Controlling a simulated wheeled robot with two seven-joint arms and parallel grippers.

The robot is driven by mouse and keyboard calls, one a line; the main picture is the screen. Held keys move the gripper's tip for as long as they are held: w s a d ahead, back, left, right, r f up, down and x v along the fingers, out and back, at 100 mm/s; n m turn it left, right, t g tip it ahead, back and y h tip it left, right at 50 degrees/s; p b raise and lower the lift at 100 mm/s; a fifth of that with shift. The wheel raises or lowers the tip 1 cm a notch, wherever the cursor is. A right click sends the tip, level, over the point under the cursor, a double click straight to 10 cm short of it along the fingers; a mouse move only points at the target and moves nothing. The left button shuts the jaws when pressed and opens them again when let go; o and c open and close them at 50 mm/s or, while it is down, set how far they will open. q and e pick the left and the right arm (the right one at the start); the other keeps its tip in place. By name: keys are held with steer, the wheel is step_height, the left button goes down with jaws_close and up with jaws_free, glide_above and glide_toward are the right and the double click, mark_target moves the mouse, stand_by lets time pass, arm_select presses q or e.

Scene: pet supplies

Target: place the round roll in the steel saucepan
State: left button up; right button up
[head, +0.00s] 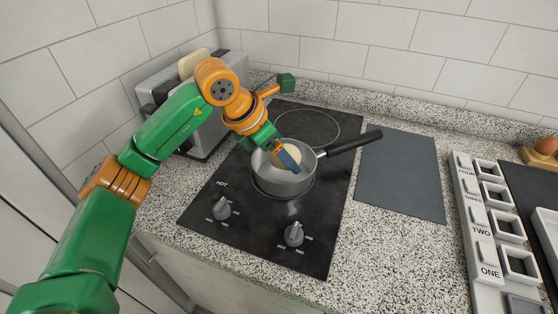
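The steel saucepan (270,182) stands on the black cooktop, with its dark handle pointing to the upper right. The pale round roll (293,152) is within the saucepan's rim, toward its right side. My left gripper (286,157) reaches down into the saucepan at the roll. One blue-grey finger crosses in front of the roll, and the other finger is hidden. I cannot tell whether the fingers grip the roll or whether it touches the pan's bottom. My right gripper is out of view.
A toaster (205,135) with bread in it stands behind my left arm. A dark grey mat (402,175) lies bare right of the cooktop (265,232). A white labelled rack (480,225) stands at the right, near a brown item (545,146). A tiled wall is behind.

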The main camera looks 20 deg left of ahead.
mark_target(280, 164)
arm_select(q)
step_height(280, 164, down, 3)
steer(key=shift+w+a+f+p, duration=0.1)
steer(key=shift+w+p, duration=0.05)
steer(key=shift+p, duration=0.35)
steer(key=shift+f, duration=0.3)
steer(key=shift+a+f, duration=0.1)
steer(key=shift+f, duration=0.05)
steer(key=o, duration=1.1)
steer(key=shift+o, duration=0.2)
steer(key=shift+r, duration=0.35)
steer(key=b+v, duration=0.1)
steer(key=v, duration=1)
steer(key=shift+r, duration=0.3)
steer(key=shift+s+a+f, duration=0.1)
steer(key=shift+s, duration=0.15)
